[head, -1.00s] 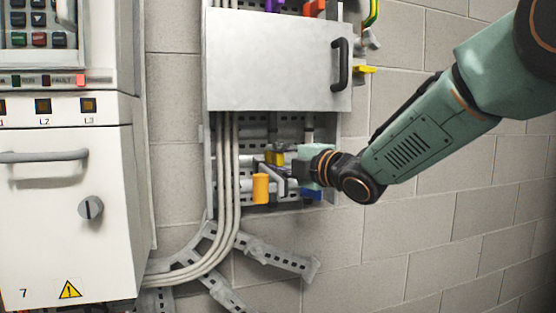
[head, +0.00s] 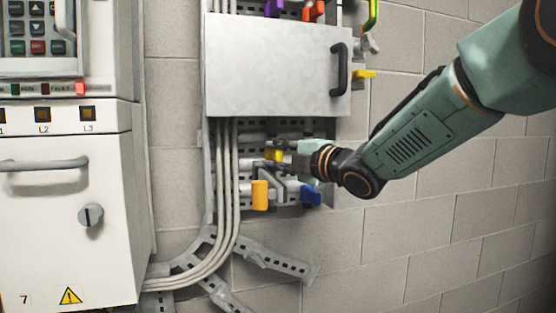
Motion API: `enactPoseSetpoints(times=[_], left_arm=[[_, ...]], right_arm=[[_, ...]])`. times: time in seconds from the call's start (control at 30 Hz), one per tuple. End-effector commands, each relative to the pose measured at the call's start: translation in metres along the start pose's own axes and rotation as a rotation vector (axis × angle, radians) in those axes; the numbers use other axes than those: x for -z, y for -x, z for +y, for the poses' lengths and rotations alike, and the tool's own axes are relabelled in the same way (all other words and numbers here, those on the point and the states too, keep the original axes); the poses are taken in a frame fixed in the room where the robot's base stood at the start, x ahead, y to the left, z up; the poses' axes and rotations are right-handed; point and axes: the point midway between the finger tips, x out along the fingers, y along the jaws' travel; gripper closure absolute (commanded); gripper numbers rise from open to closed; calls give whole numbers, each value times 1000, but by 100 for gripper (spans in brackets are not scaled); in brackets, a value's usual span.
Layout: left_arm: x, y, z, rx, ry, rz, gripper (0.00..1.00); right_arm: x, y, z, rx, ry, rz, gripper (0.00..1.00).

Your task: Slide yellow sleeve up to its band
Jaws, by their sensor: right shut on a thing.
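A small yellow piece (head: 274,155), which looks like the yellow sleeve, sits among grey pipes below the white cover panel. My right gripper (head: 276,157) reaches in from the right, with its dark fingers closed around this piece. The fingers hide part of it, and I cannot make out its band. My left gripper is not in view.
An orange-yellow handle (head: 260,195) and a blue handle (head: 310,195) are just below my gripper. The white panel (head: 278,66) with a black handle is above it. Grey cables (head: 228,170) run down at its left. A cabinet (head: 65,215) stands at the left.

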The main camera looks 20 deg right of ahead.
Motion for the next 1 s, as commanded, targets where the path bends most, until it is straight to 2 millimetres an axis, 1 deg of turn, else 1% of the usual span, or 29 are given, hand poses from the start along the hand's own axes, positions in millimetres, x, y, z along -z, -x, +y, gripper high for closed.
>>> enactPoseSetpoints(times=[0.03, 0.1, 0.2, 0.43, 0.47, 0.5, 0.7, 0.73, 1.0], left_arm=[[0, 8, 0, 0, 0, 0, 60], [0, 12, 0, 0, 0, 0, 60], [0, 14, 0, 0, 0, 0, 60], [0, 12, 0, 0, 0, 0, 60], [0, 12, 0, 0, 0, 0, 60], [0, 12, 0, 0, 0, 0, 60], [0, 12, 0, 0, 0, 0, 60], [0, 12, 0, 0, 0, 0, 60], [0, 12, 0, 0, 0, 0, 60]], right_arm=[[0, 0, 13, -4, 2, -1, 100], [0, 0, 20, -3, 2, -1, 100], [0, 0, 24, -4, 2, 0, 100], [0, 0, 25, -10, 2, 0, 100], [0, 0, 25, -11, 2, -1, 71], [0, 0, 25, -11, 2, -1, 67], [0, 0, 24, -9, 1, -1, 50], [0, 0, 24, -8, 1, -1, 49], [0, 1, 22, -4, 0, -1, 49]])
